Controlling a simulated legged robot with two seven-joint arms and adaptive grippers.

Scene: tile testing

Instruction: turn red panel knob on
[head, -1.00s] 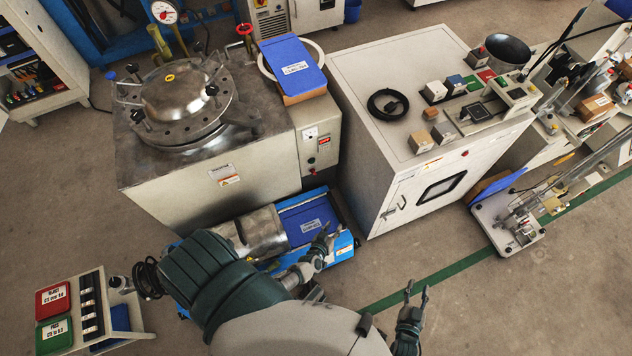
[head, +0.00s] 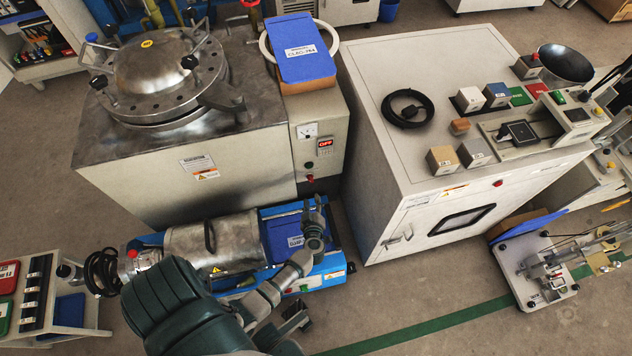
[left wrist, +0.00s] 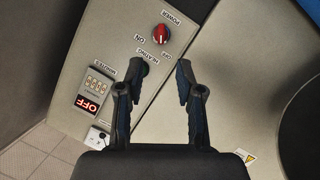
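The red power knob (left wrist: 161,34) is on the pale control panel in the left wrist view, beside the ON and OFF labels. It shows as a small red spot (head: 310,180) low on the panel of the steel-lidded machine in the head view. My left gripper (left wrist: 153,78) is open and empty, its fingers apart and pointing toward the panel. The knob lies beyond the fingertips, apart from them. In the head view my left gripper (head: 315,212) is below the knob. My right gripper cannot be made out.
The panel's display (left wrist: 90,104) reads OFF. A blue-topped box (head: 303,52) lies above the panel, a blue pump unit (head: 334,270) below. A white cabinet (head: 385,190) stands at the right.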

